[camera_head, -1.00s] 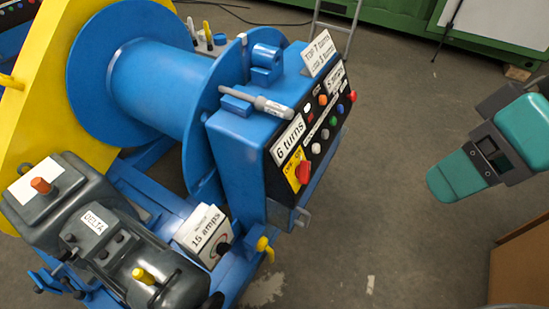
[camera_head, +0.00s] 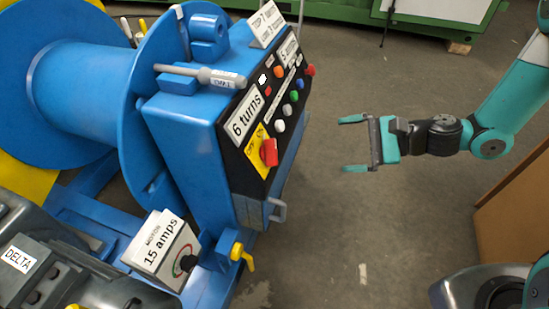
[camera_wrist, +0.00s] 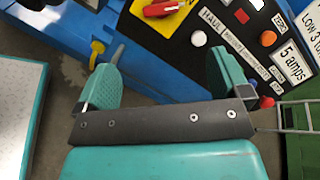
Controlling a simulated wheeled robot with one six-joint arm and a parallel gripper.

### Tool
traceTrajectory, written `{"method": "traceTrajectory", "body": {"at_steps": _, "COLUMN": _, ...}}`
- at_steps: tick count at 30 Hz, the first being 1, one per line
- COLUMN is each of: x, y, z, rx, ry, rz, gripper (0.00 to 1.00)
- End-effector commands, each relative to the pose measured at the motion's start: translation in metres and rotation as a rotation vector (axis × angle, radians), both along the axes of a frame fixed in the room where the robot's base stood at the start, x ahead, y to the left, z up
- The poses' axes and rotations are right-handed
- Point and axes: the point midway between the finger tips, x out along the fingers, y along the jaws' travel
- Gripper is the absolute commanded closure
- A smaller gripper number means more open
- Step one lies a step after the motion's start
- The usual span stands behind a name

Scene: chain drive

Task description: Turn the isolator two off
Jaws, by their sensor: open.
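A red rotary switch handle (camera_head: 268,152) sits on a yellow plate (camera_head: 255,143) at the lower left of the black control panel (camera_head: 285,97). I cannot read a number on it. In the wrist view the red handle (camera_wrist: 162,8) shows at the top edge, beyond the fingers and partly cut off. My gripper (camera_head: 350,144) is open and empty, to the right of the panel with a clear gap, its fingers pointing left towards the panel. Its two teal fingers also show spread apart in the wrist view (camera_wrist: 165,72).
Coloured buttons (camera_head: 288,110) line the panel beside the red handle. A grey bracket (camera_head: 278,210) and a yellow lever (camera_head: 242,256) stick out below. A meter box marked 15 amps (camera_head: 155,245) stands at lower left. A brown box (camera_head: 515,210) is at right. Floor between is clear.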

Motion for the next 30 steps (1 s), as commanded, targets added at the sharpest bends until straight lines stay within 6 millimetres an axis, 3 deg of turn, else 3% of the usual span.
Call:
{"method": "traceTrajectory", "body": {"at_steps": 5, "x": 0.003, "y": 0.016, "z": -0.008, "rx": 0.01, "ry": 0.011, "rz": -0.007, "gripper": 0.05}}
{"method": "traceTrajectory", "body": {"at_steps": 21, "x": 0.023, "y": 0.128, "z": -0.043, "rx": 0.006, "ry": 0.008, "rz": -0.002, "gripper": 0.05}}
{"method": "traceTrajectory", "body": {"at_steps": 30, "x": 0.03, "y": 0.16, "z": -0.052, "rx": 0.008, "ry": 0.007, "rz": -0.007, "gripper": 0.05}}
